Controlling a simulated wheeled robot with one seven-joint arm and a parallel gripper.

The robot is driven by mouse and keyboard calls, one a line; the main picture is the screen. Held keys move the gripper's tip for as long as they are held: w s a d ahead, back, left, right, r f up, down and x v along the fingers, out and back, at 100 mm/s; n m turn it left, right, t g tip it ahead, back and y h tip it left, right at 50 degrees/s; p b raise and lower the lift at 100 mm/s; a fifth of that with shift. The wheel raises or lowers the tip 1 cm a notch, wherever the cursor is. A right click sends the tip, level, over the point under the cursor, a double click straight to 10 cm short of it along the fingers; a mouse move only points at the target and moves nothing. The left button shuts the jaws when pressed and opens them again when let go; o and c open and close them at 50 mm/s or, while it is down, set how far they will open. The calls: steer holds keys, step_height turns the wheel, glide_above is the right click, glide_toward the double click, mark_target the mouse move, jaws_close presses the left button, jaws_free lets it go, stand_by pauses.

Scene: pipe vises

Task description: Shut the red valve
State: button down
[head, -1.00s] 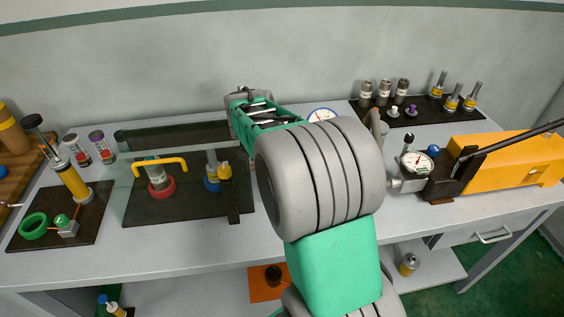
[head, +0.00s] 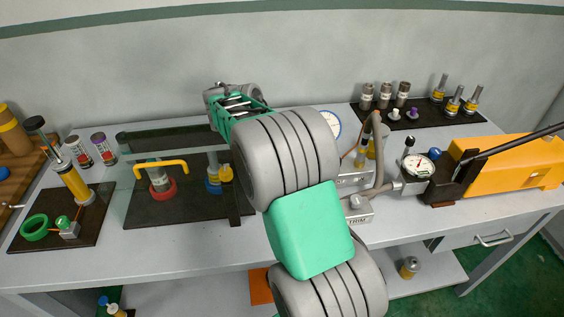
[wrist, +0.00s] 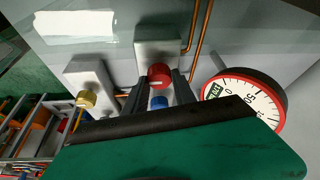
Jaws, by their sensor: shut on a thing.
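The red valve (wrist: 159,71) is a round red knob on a pale block in the wrist view. My gripper (wrist: 160,82) has its two dark fingers on either side of this knob and is shut on it. A blue knob (wrist: 158,102) shows just below the red one, between the fingers. A gold knob (wrist: 86,98) on another pale block is to the left. In the head view my arm hides the red valve and my fingertips.
A red-rimmed gauge (wrist: 252,97) is close to the right of my fingers, with copper pipes behind. In the head view, a stand with a yellow handle (head: 162,167) is at left.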

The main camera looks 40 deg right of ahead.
stand_by(0.3)
steer(key=c, duration=1)
jaws_free()
steer(key=p+v, duration=0.1)
steer(key=v, duration=0.7)
steer(key=shift+d+f, duration=0.1)
